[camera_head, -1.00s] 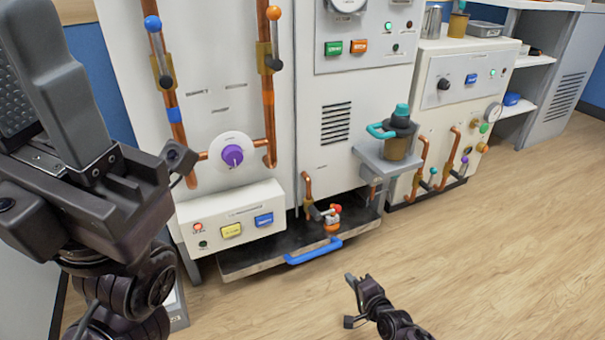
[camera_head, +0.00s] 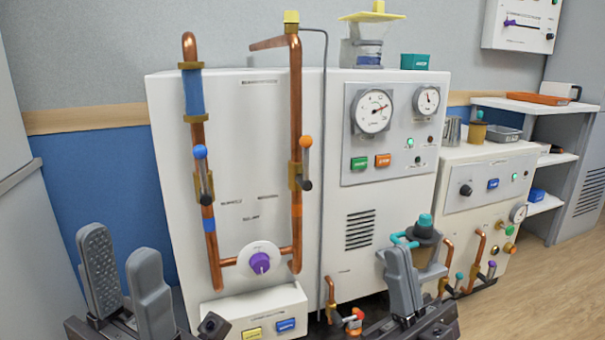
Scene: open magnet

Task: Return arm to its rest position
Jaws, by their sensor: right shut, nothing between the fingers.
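My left gripper (camera_head: 122,248) stands at the lower left with its two grey fingers pointing up and a gap between them. It is open and empty, in front of the blue wall panel and left of the large white machine (camera_head: 265,115). My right gripper (camera_head: 402,272) is at the lower middle right, its fingers upright and together with nothing between them. It stands in front of the teal-lidded cup (camera_head: 424,230) and hides part of it and its shelf. Both arms below the grippers are mostly cut off by the lower edge.
Copper pipes with an orange valve (camera_head: 305,142) and a blue valve (camera_head: 200,152) run up the machine's front. A purple knob (camera_head: 260,263) sits between them. A smaller white cabinet (camera_head: 480,205) and shelves (camera_head: 545,160) stand right. Open wooden floor (camera_head: 535,290) lies at the lower right.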

